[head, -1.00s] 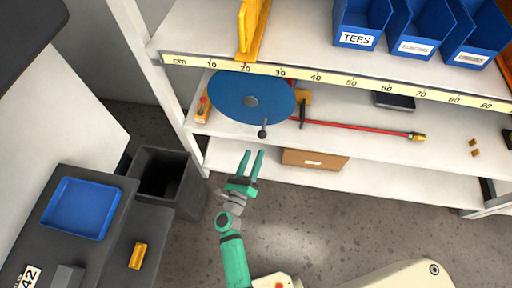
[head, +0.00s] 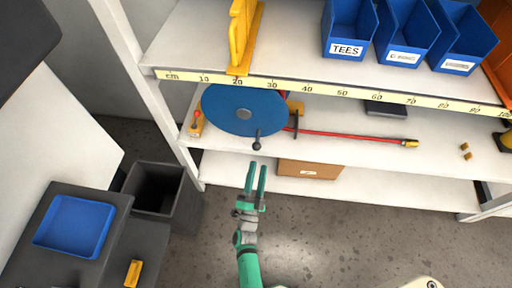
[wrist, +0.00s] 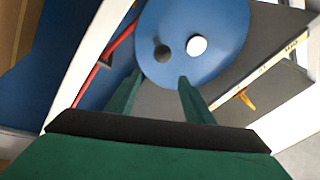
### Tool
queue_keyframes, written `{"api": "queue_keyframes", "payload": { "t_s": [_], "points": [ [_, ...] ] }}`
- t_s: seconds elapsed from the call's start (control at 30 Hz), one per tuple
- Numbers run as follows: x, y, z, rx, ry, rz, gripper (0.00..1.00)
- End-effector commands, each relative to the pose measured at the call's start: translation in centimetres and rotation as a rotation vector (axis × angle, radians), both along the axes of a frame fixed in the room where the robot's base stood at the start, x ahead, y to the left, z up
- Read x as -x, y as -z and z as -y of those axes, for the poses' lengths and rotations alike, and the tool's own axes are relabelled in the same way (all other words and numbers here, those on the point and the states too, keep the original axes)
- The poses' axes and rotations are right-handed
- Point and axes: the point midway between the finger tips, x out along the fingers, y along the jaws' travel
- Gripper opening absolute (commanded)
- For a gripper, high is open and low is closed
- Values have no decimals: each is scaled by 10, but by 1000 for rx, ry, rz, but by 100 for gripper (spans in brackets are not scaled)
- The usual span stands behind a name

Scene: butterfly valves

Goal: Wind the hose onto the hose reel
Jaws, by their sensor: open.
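The hose reel is a blue disc (head: 243,108) with a grey hub, on the middle shelf at the left. A dark crank knob (head: 257,146) sits on the disc's lower edge. The red hose (head: 345,134) runs right from the reel along the shelf to a brass end (head: 410,143). My gripper (head: 257,164) is open and empty, just below and in front of the knob. In the wrist view the disc (wrist: 215,20) fills the top middle, and the knob (wrist: 162,53) shows beyond and between the green fingers (wrist: 157,88). The gripper does not touch the knob.
The upper shelf edge with a cm scale (head: 330,91) lies above the reel. A cardboard box (head: 310,169) is on the lower shelf. A shelf post (head: 187,165) stands left, and a black bin (head: 160,188) beyond it. Floor in front is clear.

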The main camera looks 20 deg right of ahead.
Motion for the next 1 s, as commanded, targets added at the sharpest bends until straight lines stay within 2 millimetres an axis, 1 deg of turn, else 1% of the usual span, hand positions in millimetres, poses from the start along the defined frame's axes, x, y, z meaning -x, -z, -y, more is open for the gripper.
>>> {"api": "queue_keyframes", "payload": {
  "t_s": [0.03,0.1,0.2,0.33,0.43,0.57,0.67,1.0],
  "points": [
    [0,4,1,143,24,-61,48],
    [-1,8,1,346,60,-140,48],
    [-2,13,0,582,103,-225,48],
    [-2,19,-2,773,136,-290,48],
    [-4,21,-3,834,147,-309,48],
    [-12,17,0,847,151,-312,48],
    [-24,11,4,844,152,-310,48],
    [-75,-11,21,843,150,-309,48]
  ]
}}
